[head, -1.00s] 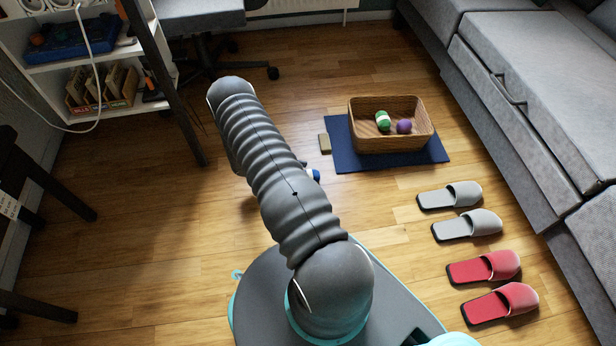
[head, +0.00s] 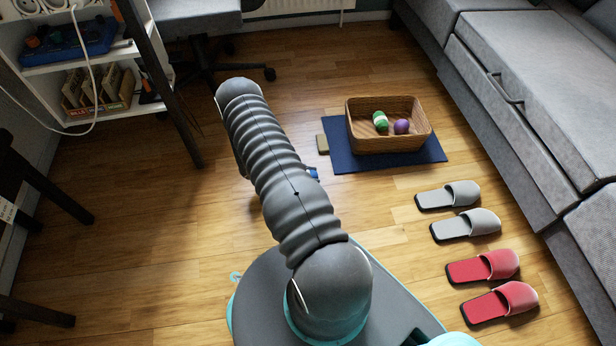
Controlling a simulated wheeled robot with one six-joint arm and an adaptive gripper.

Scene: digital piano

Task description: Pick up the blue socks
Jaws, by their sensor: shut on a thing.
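A small blue thing (head: 313,172) shows just past the right side of my arm in the head view, near the left edge of the dark blue mat. It may be the blue socks, but most of it is hidden behind the arm. My arm reaches up from the bottom middle and bends down at its far end. My gripper is hidden behind the arm, so its fingers and anything in them cannot be seen.
A wicker basket (head: 388,138) with a green-and-white ball and a purple ball stands on the dark blue mat (head: 345,158). Grey slippers (head: 465,224), red slippers (head: 500,300) and a grey sofa (head: 530,110) are right.

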